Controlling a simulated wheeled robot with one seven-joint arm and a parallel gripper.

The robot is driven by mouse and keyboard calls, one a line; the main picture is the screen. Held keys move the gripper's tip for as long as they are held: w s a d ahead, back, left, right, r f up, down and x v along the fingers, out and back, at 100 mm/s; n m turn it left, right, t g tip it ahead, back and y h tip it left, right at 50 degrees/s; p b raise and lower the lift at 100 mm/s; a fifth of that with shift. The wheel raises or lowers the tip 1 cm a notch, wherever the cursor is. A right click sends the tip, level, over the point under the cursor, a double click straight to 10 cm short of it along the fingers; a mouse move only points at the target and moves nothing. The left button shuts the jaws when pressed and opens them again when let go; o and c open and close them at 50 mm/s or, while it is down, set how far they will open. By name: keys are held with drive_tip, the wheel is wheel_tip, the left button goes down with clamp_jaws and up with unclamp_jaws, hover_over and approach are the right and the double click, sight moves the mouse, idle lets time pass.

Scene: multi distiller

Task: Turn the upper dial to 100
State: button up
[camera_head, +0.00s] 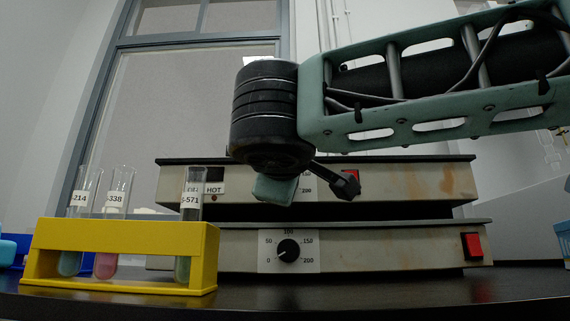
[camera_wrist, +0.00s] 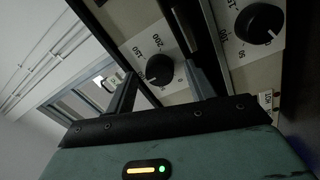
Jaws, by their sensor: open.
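The upper dial (camera_wrist: 160,68) is a black knob on a pale panel with printed numbers, 150 and 200 readable in the wrist view. A small pale mark shows near its lower-left edge; its exact reading is unclear. My gripper (camera_wrist: 159,72) is open, its fingers apart on either side of this dial in the picture. Whether either finger touches it cannot be told.
The lower dial (camera_head: 289,250) sits on the lower unit, its mark toward 0. A red switch (camera_head: 472,245) is at the lower unit's right. A yellow rack (camera_head: 120,238) with three test tubes stands at front left, beside the units. The dark table front at right is clear.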

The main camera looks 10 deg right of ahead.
drive_tip(key=p+v, duration=0.5)
drive_tip(key=v, duration=1.2)
drive_tip(key=shift+p, duration=0.3)
drive_tip(key=shift+s, duration=0.1)
